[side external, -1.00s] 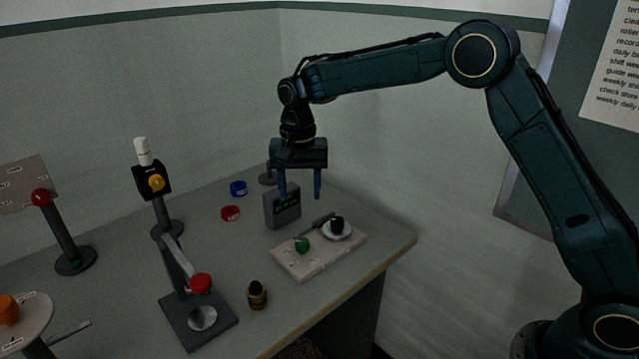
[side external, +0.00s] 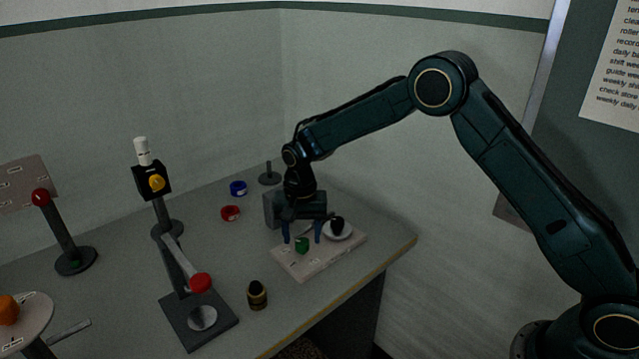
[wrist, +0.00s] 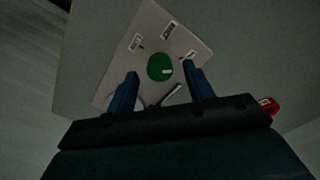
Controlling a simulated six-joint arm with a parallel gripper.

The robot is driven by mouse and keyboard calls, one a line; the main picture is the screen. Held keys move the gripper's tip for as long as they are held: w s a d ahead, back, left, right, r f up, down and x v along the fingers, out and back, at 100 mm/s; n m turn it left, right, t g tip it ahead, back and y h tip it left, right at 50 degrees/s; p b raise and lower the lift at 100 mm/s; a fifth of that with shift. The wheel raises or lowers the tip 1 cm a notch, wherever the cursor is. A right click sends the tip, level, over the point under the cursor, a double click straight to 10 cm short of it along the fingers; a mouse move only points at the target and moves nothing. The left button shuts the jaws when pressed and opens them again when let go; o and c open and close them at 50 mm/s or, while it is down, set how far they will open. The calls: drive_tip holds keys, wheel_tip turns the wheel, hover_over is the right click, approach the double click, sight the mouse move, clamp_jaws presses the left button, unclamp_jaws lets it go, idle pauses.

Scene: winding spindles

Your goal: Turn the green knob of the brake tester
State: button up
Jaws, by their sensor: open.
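The green knob (side external: 302,245) sits on the pale base plate of the brake tester (side external: 312,271) near the right side of the table. In the wrist view the green knob (wrist: 160,67) lies just beyond and between the two fingertips, with a small white mark on it. The plate (wrist: 147,24) carries several small labels around it. My gripper (side external: 302,240) is open and points down over the plate, its blue fingers on either side of the knob. I cannot tell whether either finger touches it. In the wrist view my gripper (wrist: 160,76) holds nothing.
A black knob on a white disc (side external: 337,229) is at the plate's right end. A grey box (side external: 272,208) stands behind, partly hidden. A brass-and-black piece (side external: 257,296) and a red-ended lever (side external: 201,283) are to the left. Red (side external: 230,213) and blue (side external: 238,188) rings lie further back.

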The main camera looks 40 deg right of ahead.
drive_tip(key=shift+f, duration=0.55)
drive_tip(key=c, duration=1)
drive_tip(key=shift+o, duration=0.2)
drive_tip(key=shift+n, duration=0.4)
drive_tip(key=n, duration=1.3)
drive_tip(key=shift+r, duration=0.1)
